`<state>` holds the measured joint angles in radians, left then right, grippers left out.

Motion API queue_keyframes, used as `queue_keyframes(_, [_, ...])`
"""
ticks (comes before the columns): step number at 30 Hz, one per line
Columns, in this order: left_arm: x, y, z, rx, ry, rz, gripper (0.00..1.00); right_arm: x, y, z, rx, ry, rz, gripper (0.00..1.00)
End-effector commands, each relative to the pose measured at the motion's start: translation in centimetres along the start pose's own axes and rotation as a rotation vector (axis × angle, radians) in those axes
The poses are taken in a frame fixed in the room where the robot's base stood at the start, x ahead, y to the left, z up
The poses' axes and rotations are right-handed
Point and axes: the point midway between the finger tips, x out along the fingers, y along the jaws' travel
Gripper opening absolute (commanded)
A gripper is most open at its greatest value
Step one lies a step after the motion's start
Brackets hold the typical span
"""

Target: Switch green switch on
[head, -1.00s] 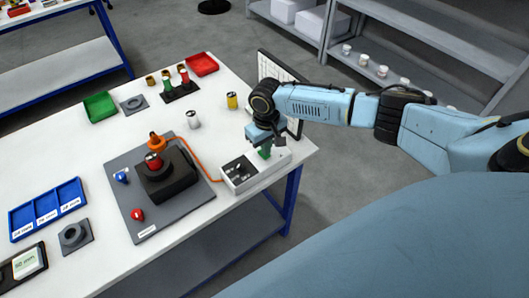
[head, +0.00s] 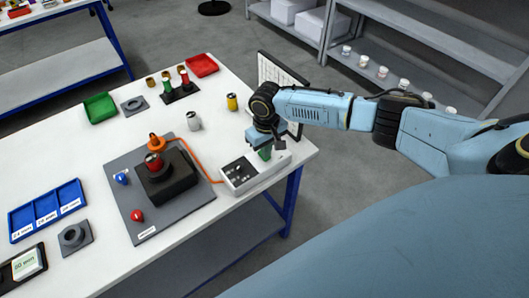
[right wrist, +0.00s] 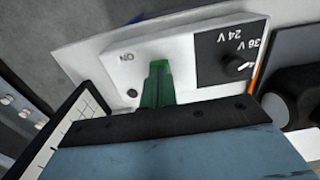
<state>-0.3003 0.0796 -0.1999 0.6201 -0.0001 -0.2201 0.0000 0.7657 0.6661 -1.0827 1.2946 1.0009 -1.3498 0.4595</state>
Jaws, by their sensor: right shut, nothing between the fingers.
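The white control box (head: 240,175) stands at the table's right corner, with an orange cable leading from it. My right gripper (head: 265,154) is over the box's right end, fingers pointing down. My left gripper is out of view.
A grey board (head: 130,190) with a black fixture (head: 170,180) and a red button (head: 137,216) lies left of the box. A white can (head: 194,121) and a yellow can (head: 232,101) stand behind.

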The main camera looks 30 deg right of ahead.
Motion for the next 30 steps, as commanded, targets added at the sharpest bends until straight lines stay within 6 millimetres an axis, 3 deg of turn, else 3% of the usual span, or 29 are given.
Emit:
queue_keyframes(18, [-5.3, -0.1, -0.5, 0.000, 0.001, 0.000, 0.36, -4.7, 0.0, 0.0, 0.000, 0.001, -0.001, 0.00])
queue_keyframes(30, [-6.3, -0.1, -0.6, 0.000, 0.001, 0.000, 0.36, -6.8, 0.0, 0.0, 0.000, 0.001, 0.000, 0.00])
